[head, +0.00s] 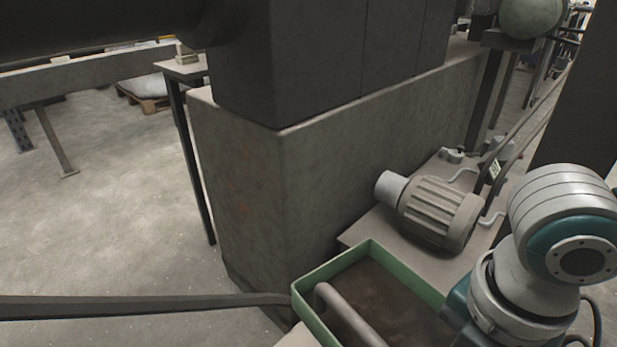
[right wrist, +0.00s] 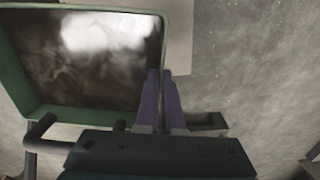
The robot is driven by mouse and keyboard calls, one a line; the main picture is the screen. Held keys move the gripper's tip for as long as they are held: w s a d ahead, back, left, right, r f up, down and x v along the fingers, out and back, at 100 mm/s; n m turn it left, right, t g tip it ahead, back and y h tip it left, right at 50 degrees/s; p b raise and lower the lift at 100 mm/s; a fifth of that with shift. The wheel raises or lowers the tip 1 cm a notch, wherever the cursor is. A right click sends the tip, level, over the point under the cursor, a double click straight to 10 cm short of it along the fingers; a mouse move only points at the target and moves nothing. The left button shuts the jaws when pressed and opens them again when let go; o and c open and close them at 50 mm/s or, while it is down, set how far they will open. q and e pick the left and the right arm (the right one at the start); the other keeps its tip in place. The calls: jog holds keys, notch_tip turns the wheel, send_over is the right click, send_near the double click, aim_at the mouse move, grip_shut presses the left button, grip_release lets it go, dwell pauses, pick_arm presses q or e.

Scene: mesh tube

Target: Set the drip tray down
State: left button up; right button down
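The drip tray (head: 300,310) is a green, open, rectangular tray with dark, shiny liquid inside, at the bottom of the head view beside the motor. A curved grey bar (head: 340,312) shows in front of its inside. In the right wrist view the tray (right wrist: 30,95) fills the upper left. My right gripper (right wrist: 160,73) has its two fingers close together at the tray's right wall, one on each side, pinching it. The fingertips are hidden in the head view by the frame edge. I cannot tell whether the tray touches a surface below. My left gripper is in neither view.
A finned motor (head: 430,210) sits on a pale plate behind the tray. A large grey machine block (head: 250,180) stands left of it. A dark bar (head: 140,305) runs from the left edge to the tray. Open concrete floor (head: 90,220) lies at left.

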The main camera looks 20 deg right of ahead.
jog(key=f+b, duration=0.4)
jog(key=f, duration=0.3)
jog(key=f+n+b, duration=0.1)
jog(key=f+b, duration=0.3)
jog(key=f, duration=0.3)
jog(key=f+n+b, duration=0.1)
jog(key=f+b, duration=0.3)
jog(key=f, duration=0.3)
jog(key=shift+s+d+f, duration=0.1)
jog(key=shift+d+f, duration=0.3)
notch_tip(320, 180, down, 5)
jog(key=b, duration=0.3)
jog(key=shift+r, duration=0.2)
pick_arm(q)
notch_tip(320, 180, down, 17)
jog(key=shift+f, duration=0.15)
pick_arm(e)
jog(key=shift+f, duration=0.15)
jog(key=shift+f, duration=0.2)
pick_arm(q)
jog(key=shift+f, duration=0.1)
pick_arm(e)
jog(key=c, duration=1)
grip_release()
jog(key=shift+c, duration=0.2)
